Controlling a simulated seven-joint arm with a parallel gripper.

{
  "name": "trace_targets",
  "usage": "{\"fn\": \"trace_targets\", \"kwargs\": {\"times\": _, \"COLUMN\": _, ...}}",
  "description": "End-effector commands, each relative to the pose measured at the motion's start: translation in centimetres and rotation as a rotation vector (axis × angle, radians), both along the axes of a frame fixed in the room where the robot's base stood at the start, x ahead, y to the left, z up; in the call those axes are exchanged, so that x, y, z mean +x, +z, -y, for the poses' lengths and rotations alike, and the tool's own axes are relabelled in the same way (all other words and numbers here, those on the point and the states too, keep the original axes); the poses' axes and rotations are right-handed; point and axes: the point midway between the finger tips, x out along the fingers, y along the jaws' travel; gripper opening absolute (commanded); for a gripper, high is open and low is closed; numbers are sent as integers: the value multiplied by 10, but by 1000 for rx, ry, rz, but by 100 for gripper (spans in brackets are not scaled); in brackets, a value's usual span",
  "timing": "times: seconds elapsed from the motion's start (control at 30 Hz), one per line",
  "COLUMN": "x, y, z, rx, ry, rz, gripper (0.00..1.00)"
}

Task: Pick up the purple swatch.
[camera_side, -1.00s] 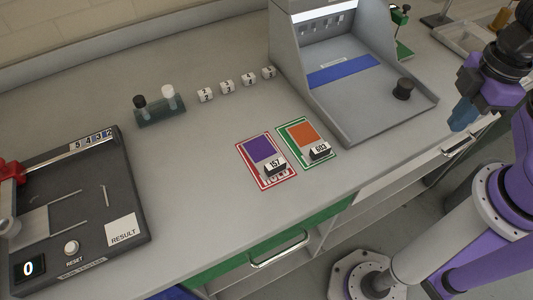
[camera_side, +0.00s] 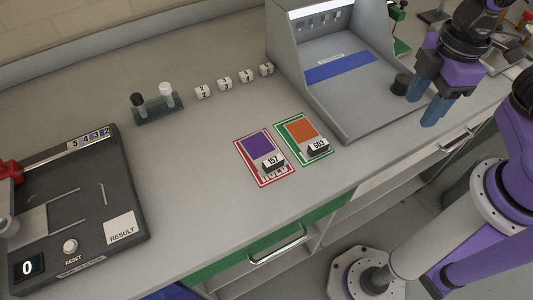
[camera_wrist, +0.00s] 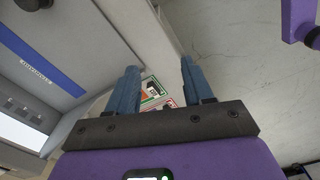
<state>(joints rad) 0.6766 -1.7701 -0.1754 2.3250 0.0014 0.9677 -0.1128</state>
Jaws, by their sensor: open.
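The purple swatch (camera_side: 257,145) lies flat on a red-bordered card (camera_side: 284,177) on the bench. A dark block with a white label reading 157 (camera_side: 272,161) sits at its lower edge. My gripper (camera_side: 424,106) is open and empty, above the bench's front edge, well to the right of the swatch and apart from it. In the wrist view, the blue fingers of my gripper (camera_wrist: 160,85) are spread. Part of the red-bordered card shows small between them there; I cannot make out the purple swatch in that view.
An orange swatch (camera_side: 300,128) with a block lies on a green-bordered card just right of the purple one. A grey booth (camera_side: 350,110) with a dark knob (camera_side: 401,84) stands between the cards and my gripper. White number cubes (camera_side: 225,84) and a vial rack (camera_side: 158,114) stand behind.

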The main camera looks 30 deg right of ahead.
Motion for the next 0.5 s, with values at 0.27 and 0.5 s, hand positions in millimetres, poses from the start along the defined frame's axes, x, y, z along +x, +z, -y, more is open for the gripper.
{"fn": "trace_targets", "kwargs": {"times": 0.27, "x": 56, "y": 17, "z": -103, "rx": -12, "ry": 175, "rz": -2, "gripper": 51}}
{"fn": "trace_targets", "kwargs": {"times": 0.5, "x": 89, "y": 22, "z": -187, "rx": -20, "ry": 318, "rz": -3, "gripper": 51}}
